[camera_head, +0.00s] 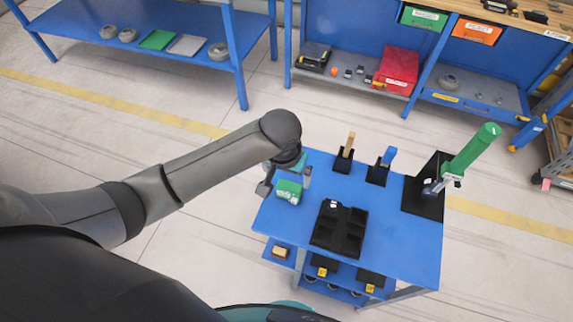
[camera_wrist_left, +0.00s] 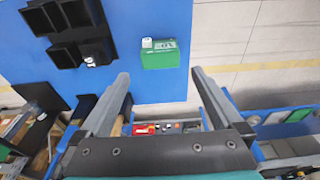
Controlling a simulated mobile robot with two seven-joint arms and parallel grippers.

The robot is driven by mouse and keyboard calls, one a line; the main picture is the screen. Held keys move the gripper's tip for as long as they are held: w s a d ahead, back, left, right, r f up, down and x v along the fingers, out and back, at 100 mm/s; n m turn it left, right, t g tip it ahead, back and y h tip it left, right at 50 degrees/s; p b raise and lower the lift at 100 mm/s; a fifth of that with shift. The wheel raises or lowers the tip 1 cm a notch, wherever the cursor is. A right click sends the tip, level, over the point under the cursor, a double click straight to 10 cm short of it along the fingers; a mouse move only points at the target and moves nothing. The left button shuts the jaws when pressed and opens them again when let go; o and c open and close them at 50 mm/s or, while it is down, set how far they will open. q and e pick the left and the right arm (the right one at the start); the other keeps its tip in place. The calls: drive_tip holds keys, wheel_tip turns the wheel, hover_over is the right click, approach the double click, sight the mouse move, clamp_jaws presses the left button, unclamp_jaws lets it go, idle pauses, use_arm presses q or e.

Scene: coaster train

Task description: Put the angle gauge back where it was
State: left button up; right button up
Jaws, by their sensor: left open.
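The angle gauge appears to be the small green box with a pale display (camera_head: 289,191); it sits on the blue table top (camera_head: 393,250) near its left edge. In the left wrist view the green box (camera_wrist_left: 160,56) lies beyond and between the fingertips, with neither finger visibly touching it. My left gripper (camera_head: 286,180) is open and empty, right at the box in the head view; its fingers (camera_wrist_left: 160,76) are spread wide in the wrist view. A black tray with compartments (camera_head: 336,243) lies right of the box. My right gripper is not in view.
Behind the tray stand black holders with a wooden-handled tool (camera_head: 349,142) and a blue-handled tool (camera_head: 389,155). A tall green tool (camera_head: 474,148) stands on a black base at the right. Lower shelves carry small parts. Blue benches stand behind, across open floor.

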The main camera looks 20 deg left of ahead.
use_arm(q)
drive_tip(key=shift+s+r, duration=0.2)
drive_tip(key=shift+r, duration=0.8)
drive_tip(key=shift+s+r, duration=0.2)
drive_tip(key=shift+r, duration=0.8)
drive_tip(key=s+d+m+t+h, duration=0.1)
drive_tip(key=s+d+m+h, duration=0.15)
drive_tip(key=s, duration=0.45)
drive_tip(key=s+a+r+y, duration=0.2)
drive_tip(key=s+a, duration=0.6)
drive_tip(key=s, duration=0.1)
wheel_tip(320, 180, down, 29)
drive_tip(key=b, duration=0.8)
drive_tip(key=s+a+f+g+b, duration=0.1)
drive_tip(key=s+f+b, duration=0.3)
drive_tip(key=s+f, duration=0.4)
drive_tip(key=s+a+f+g+b, duration=0.1)
drive_tip(key=s+f+b, duration=0.3)
drive_tip(key=f, duration=1.2)
drive_tip(key=s, duration=0.4)
drive_tip(key=shift+b, duration=0.35)
